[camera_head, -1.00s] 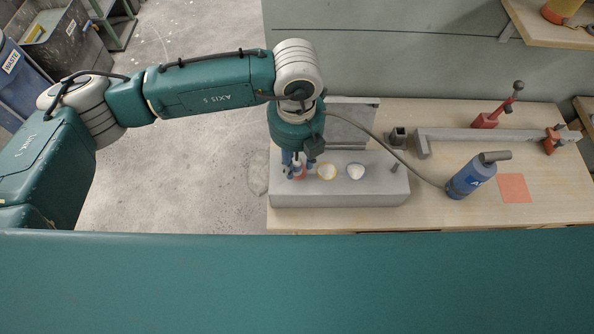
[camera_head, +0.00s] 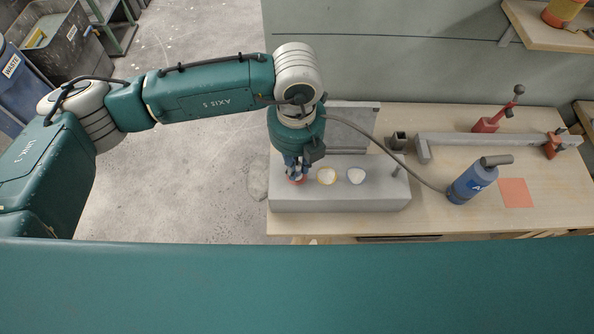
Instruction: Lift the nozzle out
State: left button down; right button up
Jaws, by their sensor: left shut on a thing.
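My left gripper (camera_head: 297,172) points down at the left end of a grey block (camera_head: 340,197) on the bench. Its fingers are shut on a red nozzle (camera_head: 298,181), of which only a little red shows below the fingertips. Whether the nozzle still sits in the block or is clear of it I cannot tell. A yellowish round piece (camera_head: 327,176) and a white one (camera_head: 356,176) sit in the block's top to the right of the fingers. My right gripper is not in view.
A blue bottle-shaped tool (camera_head: 471,184) with a cable stands right of the block, beside an orange square (camera_head: 515,193). A grey rail (camera_head: 490,139) with a red clamp (camera_head: 487,125) lies behind. A grey upright panel (camera_head: 352,125) is close behind the gripper.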

pick_arm(q)
jog(key=shift+r+p, duration=1.3)
jog(key=shift+r, duration=1.5)
jog(key=shift+r+p, duration=0.95)
jog(key=shift+r, duration=1.2)
